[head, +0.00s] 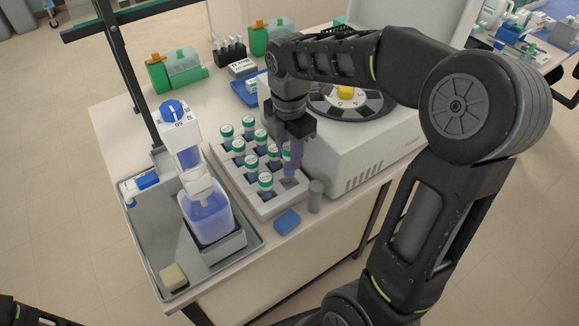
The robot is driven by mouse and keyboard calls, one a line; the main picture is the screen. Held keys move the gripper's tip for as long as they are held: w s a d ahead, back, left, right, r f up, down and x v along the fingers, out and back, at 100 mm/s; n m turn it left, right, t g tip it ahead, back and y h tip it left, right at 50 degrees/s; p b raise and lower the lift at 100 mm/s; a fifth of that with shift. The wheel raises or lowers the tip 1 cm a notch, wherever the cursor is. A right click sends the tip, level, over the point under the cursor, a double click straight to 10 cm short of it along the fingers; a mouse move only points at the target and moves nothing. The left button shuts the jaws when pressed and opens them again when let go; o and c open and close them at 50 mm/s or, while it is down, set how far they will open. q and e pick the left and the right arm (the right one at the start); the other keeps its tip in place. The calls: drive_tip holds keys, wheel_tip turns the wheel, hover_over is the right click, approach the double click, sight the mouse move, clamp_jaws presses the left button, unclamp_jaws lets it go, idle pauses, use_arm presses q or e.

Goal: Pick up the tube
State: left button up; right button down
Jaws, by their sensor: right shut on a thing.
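A light grey rack (229,182) stands on the bench and holds several tubes (265,182) with white and green caps and dark blue contents. My right gripper (291,148) points down over the rack's right side. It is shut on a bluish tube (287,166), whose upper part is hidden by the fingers. I cannot tell whether the tube's lower end is still inside its rack hole. My left gripper is not in view.
A white centrifuge (340,160) with an open rotor stands close right of my gripper. A grey tray (165,245) with a blue-liquid dispenser bottle (207,215) lies left. A grey cylinder (315,197) and blue block (287,222) stand near the front edge.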

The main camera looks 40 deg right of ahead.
sight(289, 146)
drive_tip(key=shift+r, duration=1.95)
